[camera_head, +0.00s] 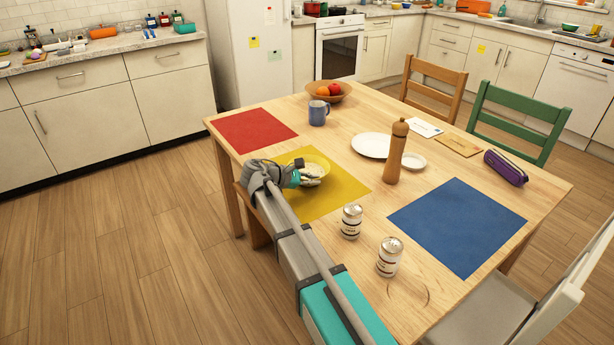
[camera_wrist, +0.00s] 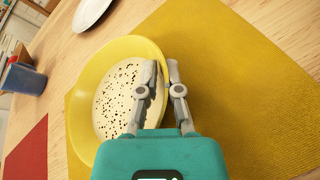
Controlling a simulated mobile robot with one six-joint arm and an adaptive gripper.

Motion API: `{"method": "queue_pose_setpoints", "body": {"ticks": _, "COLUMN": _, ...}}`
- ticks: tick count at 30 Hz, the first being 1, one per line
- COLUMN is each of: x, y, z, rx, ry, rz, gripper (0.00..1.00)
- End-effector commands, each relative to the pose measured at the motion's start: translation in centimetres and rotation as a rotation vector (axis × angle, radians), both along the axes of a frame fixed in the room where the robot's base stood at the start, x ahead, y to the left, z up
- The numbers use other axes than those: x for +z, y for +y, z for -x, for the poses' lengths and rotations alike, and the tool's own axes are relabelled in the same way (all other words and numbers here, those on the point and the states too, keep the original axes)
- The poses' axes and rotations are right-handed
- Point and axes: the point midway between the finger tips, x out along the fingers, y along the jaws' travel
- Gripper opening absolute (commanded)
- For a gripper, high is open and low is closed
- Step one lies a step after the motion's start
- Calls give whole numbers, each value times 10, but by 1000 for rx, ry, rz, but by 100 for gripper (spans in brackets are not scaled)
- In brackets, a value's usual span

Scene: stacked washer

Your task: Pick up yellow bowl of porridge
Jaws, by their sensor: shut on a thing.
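The yellow bowl (camera_wrist: 97,62) of porridge (camera_wrist: 118,95) is on or just above the yellow placemat (camera_wrist: 250,70); I cannot tell which. The porridge is pale with dark specks. In the head view the bowl (camera_head: 323,162) is partly hidden behind my gripper (camera_head: 314,173). In the wrist view my gripper (camera_wrist: 162,72) is shut on the bowl's right rim, one finger over the porridge and the other outside the wall.
A blue mug (camera_head: 318,113), a fruit bowl (camera_head: 330,92), a white plate (camera_head: 370,145) and a pepper mill (camera_head: 395,152) stand beyond the bowl. Two cans (camera_head: 351,221) stand to the right of my arm. The red (camera_head: 254,131) and blue (camera_head: 458,226) placemats are bare.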

Motion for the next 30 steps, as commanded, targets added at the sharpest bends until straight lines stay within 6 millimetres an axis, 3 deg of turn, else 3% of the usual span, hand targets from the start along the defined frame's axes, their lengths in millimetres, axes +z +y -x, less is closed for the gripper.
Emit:
{"method": "queue_pose_setpoints", "body": {"ticks": 19, "x": 4, "y": 0, "z": 0, "rx": 0, "ry": 0, "rz": 0, "gripper": 0}}
{"method": "queue_pose_setpoints", "body": {"ticks": 30, "x": 27, "y": 1, "z": 0, "rx": 0, "ry": -1, "rz": 1, "gripper": 0}}
